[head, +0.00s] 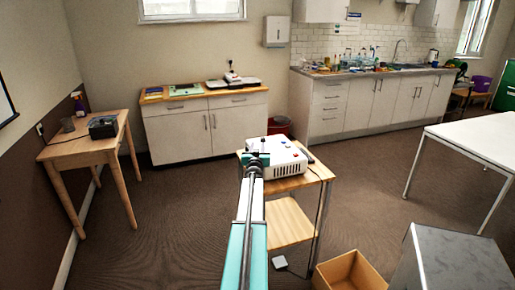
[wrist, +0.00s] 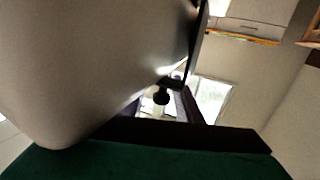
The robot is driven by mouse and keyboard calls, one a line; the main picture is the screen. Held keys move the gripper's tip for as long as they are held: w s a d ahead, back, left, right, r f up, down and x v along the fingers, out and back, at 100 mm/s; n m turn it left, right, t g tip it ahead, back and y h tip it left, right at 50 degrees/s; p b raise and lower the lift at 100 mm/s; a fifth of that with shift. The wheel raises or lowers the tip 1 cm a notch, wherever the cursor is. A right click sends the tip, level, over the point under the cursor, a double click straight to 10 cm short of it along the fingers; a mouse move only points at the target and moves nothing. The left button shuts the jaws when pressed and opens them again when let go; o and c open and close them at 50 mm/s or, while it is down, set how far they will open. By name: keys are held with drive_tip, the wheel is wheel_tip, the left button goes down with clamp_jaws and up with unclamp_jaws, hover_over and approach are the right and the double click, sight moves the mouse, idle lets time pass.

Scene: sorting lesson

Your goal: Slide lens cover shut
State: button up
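A white projector (head: 276,156) with small coloured buttons on top sits on a small wooden cart. My arm reaches forward to it, and my gripper (head: 256,157) is at the projector's left front side, close to or touching it. In the wrist view a large pale rounded surface (wrist: 85,60), likely the projector's casing, fills the left. Dark gripper parts (wrist: 180,134) cross the lower middle, with a small black knob-like piece (wrist: 162,97) above them. I cannot make out the lens cover or tell whether the fingers are apart.
The cart's top (head: 312,174) has a lower shelf (head: 286,222). An open cardboard box (head: 349,272) and a grey cabinet (head: 455,262) stand at the lower right. A white table (head: 480,140) is at right, a wooden desk (head: 85,146) at left.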

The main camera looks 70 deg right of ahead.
clamp_jaws()
drive_tip(key=shift+w+d+r+p, duration=0.15)
drive_tip(key=shift+w+d+p, duration=0.7)
drive_tip(key=shift+d, duration=0.1)
drive_tip(key=shift+w+d+p, duration=0.7)
drive_tip(key=shift+w+d, duration=0.15)
drive_tip(key=shift+d, duration=0.2)
drive_tip(key=shift+w+d+p, duration=0.65)
drive_tip(key=shift+w+d, duration=0.2)
drive_tip(key=shift+d, duration=0.15)
unclamp_jaws()
drive_tip(key=shift+w+d, duration=0.1)
